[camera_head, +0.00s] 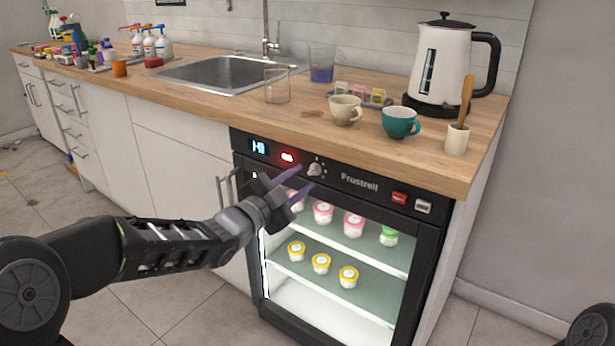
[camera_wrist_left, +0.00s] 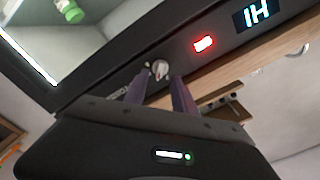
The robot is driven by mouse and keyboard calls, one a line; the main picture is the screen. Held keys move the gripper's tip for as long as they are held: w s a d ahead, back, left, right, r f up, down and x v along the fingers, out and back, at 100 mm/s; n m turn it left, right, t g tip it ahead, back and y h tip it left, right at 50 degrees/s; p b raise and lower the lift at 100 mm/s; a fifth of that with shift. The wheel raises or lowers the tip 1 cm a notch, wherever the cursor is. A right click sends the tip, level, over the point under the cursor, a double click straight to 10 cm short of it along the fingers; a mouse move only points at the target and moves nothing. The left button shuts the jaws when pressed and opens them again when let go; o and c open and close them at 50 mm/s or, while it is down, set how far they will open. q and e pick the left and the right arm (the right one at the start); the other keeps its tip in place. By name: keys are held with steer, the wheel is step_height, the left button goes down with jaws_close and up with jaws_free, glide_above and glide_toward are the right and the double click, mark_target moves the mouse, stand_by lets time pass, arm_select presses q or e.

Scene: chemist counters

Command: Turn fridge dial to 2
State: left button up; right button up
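The fridge (camera_head: 425,245) is black with a lit glass front, set under the wooden counter. Its dial (camera_head: 316,170) is a small light knob on the top panel, beside a red light (camera_head: 287,157) and a blue-white display (camera_head: 258,147) that seems to read "HI". My left gripper (camera_head: 307,176) is open just in front of the dial. In the left wrist view the dial (camera_wrist_left: 160,68) shows between and slightly beyond the two fingertips (camera_wrist_left: 160,80); I cannot tell whether they touch it. The dial's numbers are too small to read. My right gripper is out of view.
Red and white buttons (camera_head: 399,198) sit at the panel's right. Above, the counter (camera_head: 235,108) carries a beige cup (camera_head: 345,109), a teal cup (camera_head: 400,121), a white kettle (camera_head: 438,65) and a glass beaker (camera_head: 277,86). Several small tubs stand inside the fridge. The floor in front is clear.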

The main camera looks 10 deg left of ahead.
mark_target(312, 172)
arm_select(q)
steer(key=shift+x, duration=1.7)
steer(key=shift+c, duration=0.3)
jaws_close()
